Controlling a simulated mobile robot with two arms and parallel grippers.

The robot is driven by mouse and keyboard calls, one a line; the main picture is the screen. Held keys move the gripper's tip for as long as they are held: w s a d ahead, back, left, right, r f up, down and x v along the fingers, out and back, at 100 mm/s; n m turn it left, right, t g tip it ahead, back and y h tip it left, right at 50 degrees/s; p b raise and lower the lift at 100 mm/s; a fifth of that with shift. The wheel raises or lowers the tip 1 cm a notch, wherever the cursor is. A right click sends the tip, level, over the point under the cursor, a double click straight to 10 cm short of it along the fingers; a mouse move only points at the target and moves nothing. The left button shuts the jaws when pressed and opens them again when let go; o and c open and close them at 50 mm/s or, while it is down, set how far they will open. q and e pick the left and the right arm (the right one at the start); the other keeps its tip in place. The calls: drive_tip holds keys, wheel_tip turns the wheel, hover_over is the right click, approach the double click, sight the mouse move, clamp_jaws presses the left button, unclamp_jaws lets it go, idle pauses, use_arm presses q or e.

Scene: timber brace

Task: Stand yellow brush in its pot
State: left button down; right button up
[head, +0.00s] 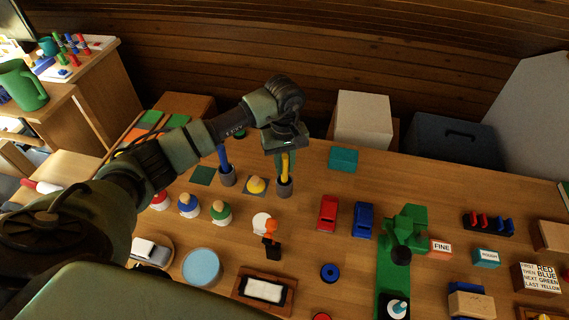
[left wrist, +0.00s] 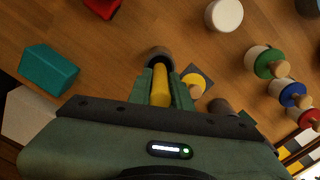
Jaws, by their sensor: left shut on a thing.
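The yellow brush (head: 285,165) is upright over a small grey pot (head: 284,189) on the wooden table. Its lower end is at the pot's mouth; I cannot tell how deep it sits. My left gripper (head: 285,152) is above the pot and shut on the brush's upper part. In the left wrist view the brush (left wrist: 161,86) lies between my green fingers (left wrist: 161,92), with the pot (left wrist: 159,54) just beyond the tips. My right gripper is in neither view.
A second grey pot (head: 227,178) holds a blue brush (head: 223,157) on the left. A yellow-topped piece (head: 256,185) sits on a dark square between the pots.

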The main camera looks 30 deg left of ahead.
use_arm(q)
drive_tip(key=shift+f, duration=0.1)
drive_tip(key=c, duration=1.2)
unclamp_jaws()
drive_tip(key=shift+r+p, duration=2.05)
drive_tip(key=shift+r, duration=1.8)
drive_tip(key=shift+r+p, duration=0.35)
drive_tip(key=shift+r, duration=0.3)
